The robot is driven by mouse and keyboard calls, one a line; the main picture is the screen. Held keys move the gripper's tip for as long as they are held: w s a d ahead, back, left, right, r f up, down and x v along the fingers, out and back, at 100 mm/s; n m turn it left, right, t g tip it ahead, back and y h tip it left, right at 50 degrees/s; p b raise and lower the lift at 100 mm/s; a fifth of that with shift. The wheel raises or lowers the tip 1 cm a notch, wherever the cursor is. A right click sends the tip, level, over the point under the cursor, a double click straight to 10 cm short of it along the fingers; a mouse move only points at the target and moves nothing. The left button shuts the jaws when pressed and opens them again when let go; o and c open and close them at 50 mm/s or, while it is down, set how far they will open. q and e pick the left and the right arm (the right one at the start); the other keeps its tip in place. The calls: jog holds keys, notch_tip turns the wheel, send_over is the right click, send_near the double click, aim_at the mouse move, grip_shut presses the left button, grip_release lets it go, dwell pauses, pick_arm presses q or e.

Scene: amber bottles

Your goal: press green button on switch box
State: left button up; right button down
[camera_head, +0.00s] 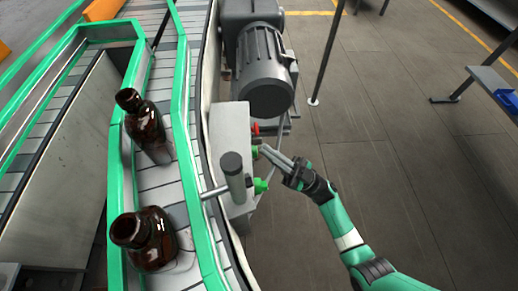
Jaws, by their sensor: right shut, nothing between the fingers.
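The grey switch box (229,131) stands beside the conveyor rail, near the middle of the view. On its right side are a red button (256,129) and, just below it, a green button (257,141). A larger green part (261,185) sticks out lower down. My right gripper (264,150) is shut and empty. Its fingertips point left at the box and lie right by the upper green button; I cannot tell whether they touch it. My left gripper is not in view.
Two amber bottles (147,128) (146,240) stand on the conveyor (160,184) between green rails. A grey motor (264,72) is behind the box. A dark cylinder on a post (234,178) stands in front of it. The floor at right is open, with a thin pole (325,55).

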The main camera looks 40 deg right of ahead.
dwell(0.6)
jog(key=shift+s+d, duration=0.45)
jog(key=shift+d, duration=0.15)
jog(key=s+d, duration=0.2)
jog(key=d, duration=0.2)
jog(key=shift+s+d+p, duration=0.1)
jog(key=shift+s+p, duration=0.2)
jog(key=shift+s, duration=0.1)
dwell(0.6)
